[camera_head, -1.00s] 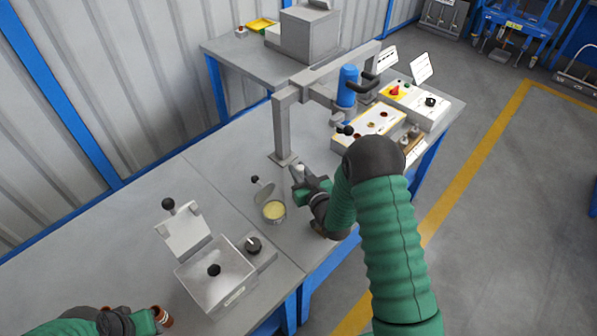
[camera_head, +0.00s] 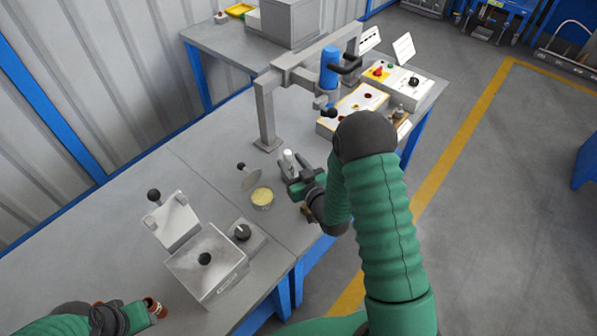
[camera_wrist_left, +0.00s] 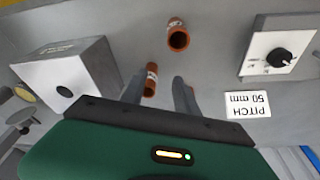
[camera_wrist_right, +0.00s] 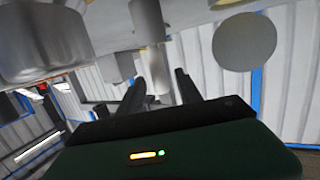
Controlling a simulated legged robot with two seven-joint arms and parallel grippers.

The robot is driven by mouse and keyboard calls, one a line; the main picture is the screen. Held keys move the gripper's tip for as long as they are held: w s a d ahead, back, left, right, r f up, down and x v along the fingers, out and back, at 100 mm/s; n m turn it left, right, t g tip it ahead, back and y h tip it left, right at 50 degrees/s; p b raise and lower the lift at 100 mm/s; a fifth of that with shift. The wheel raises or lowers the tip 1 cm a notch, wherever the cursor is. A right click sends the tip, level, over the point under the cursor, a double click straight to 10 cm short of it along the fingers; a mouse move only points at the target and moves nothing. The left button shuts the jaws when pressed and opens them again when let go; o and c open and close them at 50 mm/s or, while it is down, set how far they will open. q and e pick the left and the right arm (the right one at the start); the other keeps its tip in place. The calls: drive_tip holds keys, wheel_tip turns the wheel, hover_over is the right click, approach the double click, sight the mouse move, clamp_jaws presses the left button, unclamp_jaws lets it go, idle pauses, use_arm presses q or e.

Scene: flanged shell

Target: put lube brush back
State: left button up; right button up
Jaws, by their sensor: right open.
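The lube pot (camera_head: 262,198) is a small round tin with pale yellow content, its lid (camera_head: 249,177) tilted open behind it. My right gripper (camera_head: 291,168) is open low over the bench, just right of the pot. A pale upright cylinder (camera_head: 288,158), which may be the brush handle, is at its fingers; in the right wrist view the cylinder (camera_wrist_right: 157,72) shows between the open fingers. Bristles are not visible. The pot (camera_wrist_right: 45,45) and round lid (camera_wrist_right: 246,42) also show there. My left gripper (camera_wrist_left: 160,85) appears open around or behind a copper tube (camera_wrist_left: 151,78); contact is unclear.
A grey frame with a blue tool (camera_head: 329,68) stands behind the right gripper. Control boxes (camera_head: 405,88) are farther right. Another copper tube (camera_wrist_left: 178,38) is near the left gripper.

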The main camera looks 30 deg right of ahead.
drive_tip(key=s+a+g, duration=0.3)
drive_tip(key=s+g, duration=0.1)
drive_tip(key=s, duration=0.4)
drive_tip(key=s+a+r+g, duration=0.1)
drive_tip(key=s+a+g, duration=0.3)
drive_tip(key=s, duration=0.3)
drive_tip(key=s+a+g, duration=0.3)
drive_tip(key=s+g, duration=0.2)
drive_tip(key=s, duration=0.3)
drive_tip(key=shift+s+a+r+n+y, duration=0.15)
drive_tip(key=shift+s+r+n+y, duration=0.15)
drive_tip(key=shift+r+y, duration=0.1)
wheel_tip(320, 180, up, 4)
drive_tip(key=p, duration=0.3)
drive_tip(key=shift+f, duration=0.15)
drive_tip(key=shift+s+a, duration=0.1)
